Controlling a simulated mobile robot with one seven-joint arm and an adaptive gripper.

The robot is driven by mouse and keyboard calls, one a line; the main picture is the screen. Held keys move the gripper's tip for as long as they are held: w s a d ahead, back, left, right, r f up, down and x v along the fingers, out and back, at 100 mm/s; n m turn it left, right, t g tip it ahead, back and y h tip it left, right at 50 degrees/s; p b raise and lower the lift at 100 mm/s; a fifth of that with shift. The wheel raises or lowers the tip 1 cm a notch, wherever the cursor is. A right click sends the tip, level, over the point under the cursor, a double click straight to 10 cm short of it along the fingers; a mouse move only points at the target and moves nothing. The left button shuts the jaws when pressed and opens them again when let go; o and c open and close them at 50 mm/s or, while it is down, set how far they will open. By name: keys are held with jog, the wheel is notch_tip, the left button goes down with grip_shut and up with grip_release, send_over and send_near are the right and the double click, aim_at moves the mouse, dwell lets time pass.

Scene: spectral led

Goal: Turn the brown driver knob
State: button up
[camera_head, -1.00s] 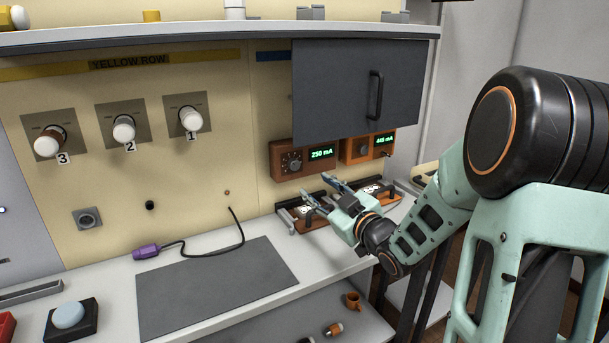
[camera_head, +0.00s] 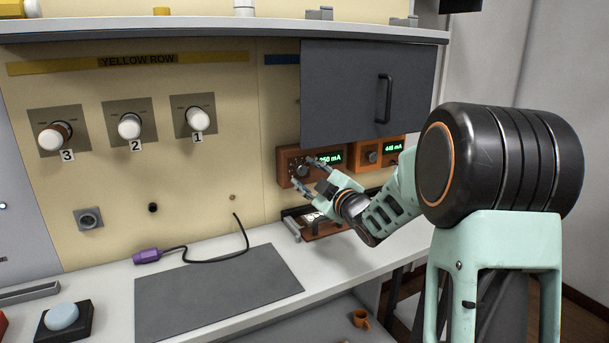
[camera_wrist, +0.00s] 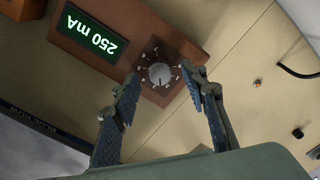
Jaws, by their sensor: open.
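The brown driver (camera_head: 287,160) is a brown box on the wall with a green display reading 250 mA. Its round grey knob (camera_wrist: 159,74) has a dial of numbers around it and shows in the wrist view. My gripper (camera_head: 304,173) is open in front of the driver's left part. In the wrist view, its two blue-padded fingers (camera_wrist: 161,80) appear on either side of the knob, with no clear contact. How far the fingertips are from the knob's face is hard to tell. In the head view, the gripper partly covers the driver.
An orange driver (camera_head: 365,158) reading about 445 mA sits right of it. A grey cabinet door (camera_head: 345,95) with a handle hangs above. A brown-based fixture (camera_head: 325,228) lies on the bench below. A purple connector (camera_head: 147,256) and grey mat (camera_head: 215,295) lie left.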

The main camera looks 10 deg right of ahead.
jog(key=shift+w+a, duration=0.25)
jog(key=shift+w, duration=0.45)
jog(key=shift+c, duration=0.4)
grip_shut()
jog(key=shift+m, duration=0.3)
